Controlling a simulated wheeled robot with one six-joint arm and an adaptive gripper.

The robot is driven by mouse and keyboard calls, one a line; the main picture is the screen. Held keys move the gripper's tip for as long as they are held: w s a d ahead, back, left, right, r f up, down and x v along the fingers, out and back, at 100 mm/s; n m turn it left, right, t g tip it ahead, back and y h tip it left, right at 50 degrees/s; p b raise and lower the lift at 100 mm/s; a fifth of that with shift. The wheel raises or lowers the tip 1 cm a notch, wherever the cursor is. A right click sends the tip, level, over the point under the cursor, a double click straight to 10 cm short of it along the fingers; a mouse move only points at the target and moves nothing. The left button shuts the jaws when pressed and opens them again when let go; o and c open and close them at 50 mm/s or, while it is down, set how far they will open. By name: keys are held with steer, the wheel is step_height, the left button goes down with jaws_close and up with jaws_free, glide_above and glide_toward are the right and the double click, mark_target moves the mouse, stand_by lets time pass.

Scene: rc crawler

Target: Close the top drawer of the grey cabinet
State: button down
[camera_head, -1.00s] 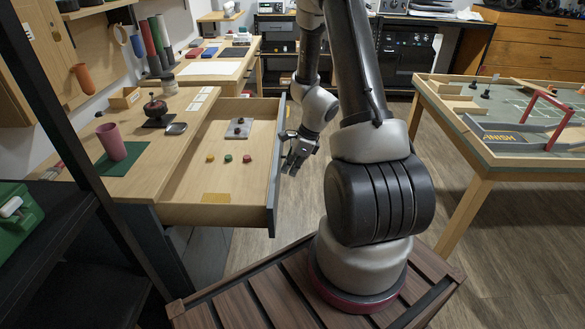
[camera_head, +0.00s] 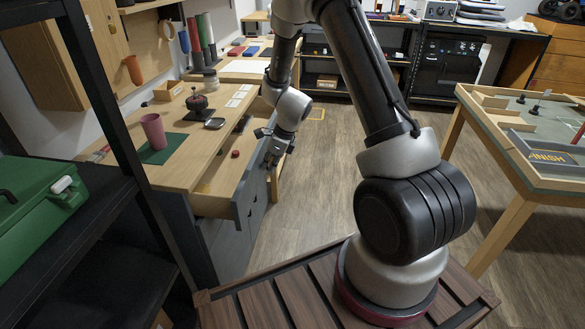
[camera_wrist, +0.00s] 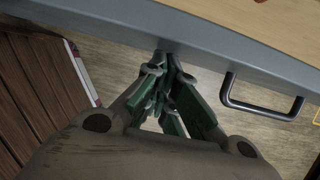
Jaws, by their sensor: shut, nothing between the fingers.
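The grey cabinet (camera_head: 224,248) stands at left under a wooden worktop. Its top drawer (camera_head: 213,204) is partly open, its wooden inside showing, with a red piece in it. The drawer's grey front also crosses the top of the wrist view (camera_wrist: 225,52), with a dark bar handle (camera_wrist: 262,110) to the right of the fingers. My gripper (camera_head: 274,160) is at the outer side of the drawer front. In the wrist view my gripper (camera_wrist: 168,62) is shut and empty, its fingertips at the front's face and seemingly touching it, beside the handle.
A green case (camera_head: 40,205) sits on a black shelf at left. A game table (camera_head: 500,170) stands at right. Floor between is clear.

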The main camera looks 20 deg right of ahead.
glide_above(233, 174)
steer(key=shift+s, duration=0.2)
steer(key=shift+a, duration=0.15)
steer(key=shift+w+r, duration=0.1)
